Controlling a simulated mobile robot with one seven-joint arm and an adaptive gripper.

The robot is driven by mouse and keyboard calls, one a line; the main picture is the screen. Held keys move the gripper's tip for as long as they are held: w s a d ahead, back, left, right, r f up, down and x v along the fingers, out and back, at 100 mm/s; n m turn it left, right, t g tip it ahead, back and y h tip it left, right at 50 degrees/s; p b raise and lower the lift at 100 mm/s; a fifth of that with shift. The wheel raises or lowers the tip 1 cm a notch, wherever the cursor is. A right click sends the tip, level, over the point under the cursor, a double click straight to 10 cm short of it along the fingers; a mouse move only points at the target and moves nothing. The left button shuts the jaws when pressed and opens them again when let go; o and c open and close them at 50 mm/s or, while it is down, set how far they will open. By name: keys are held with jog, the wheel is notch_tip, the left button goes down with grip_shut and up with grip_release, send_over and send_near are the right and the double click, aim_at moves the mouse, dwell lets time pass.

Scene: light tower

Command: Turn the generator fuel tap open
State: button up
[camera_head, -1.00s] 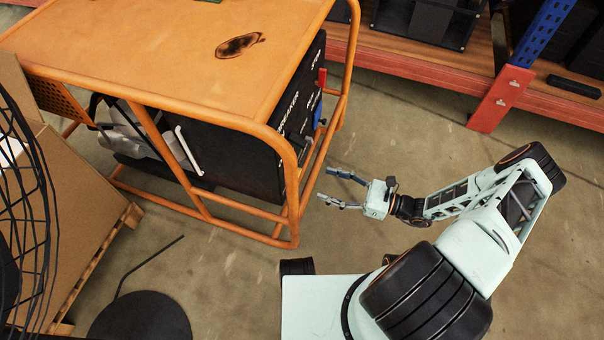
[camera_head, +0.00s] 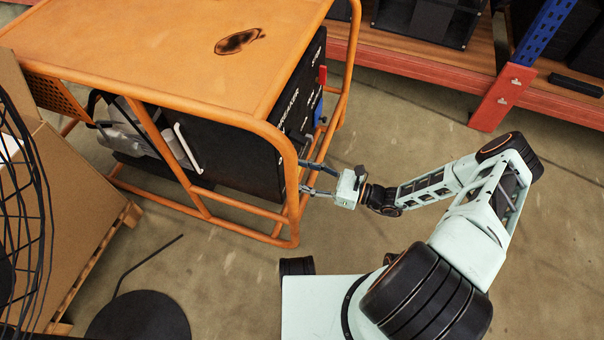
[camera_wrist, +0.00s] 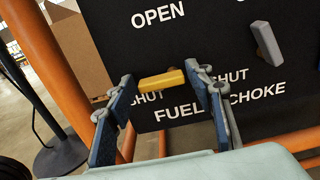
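The generator (camera_head: 170,50) is an orange-framed unit with a black control panel, at the upper left in the head view. In the wrist view the black panel (camera_wrist: 215,60) carries white lettering: OPEN, SHUT, FUEL and CHOKE. The yellow fuel tap handle (camera_wrist: 162,80) lies nearly level above the word FUEL, beside SHUT. My gripper (camera_head: 305,178) reaches the panel side of the generator. In the wrist view its two fingers (camera_wrist: 158,98) are apart, one on each side of the yellow handle. I cannot tell whether either finger touches it.
A grey choke lever (camera_wrist: 267,43) sticks out right of the fuel tap. Orange frame tubes (camera_wrist: 52,70) stand close to the left of my fingers. A shelf rack (camera_head: 500,95) stands at the upper right.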

jog(key=c, duration=0.8)
jog(key=shift+m, duration=0.3)
jog(key=m+b, duration=0.1)
jog(key=m, duration=0.4)
jog(key=w+m+b, duration=0.1)
jog(key=m, duration=0.5)
jog(key=w+r+m+b, duration=0.1)
jog(key=m, duration=0.5)
jog(key=shift+d+r, duration=0.1)
jog(key=shift+d, duration=0.3)
jog(key=shift+m, duration=0.3)
jog(key=o, duration=1.2)
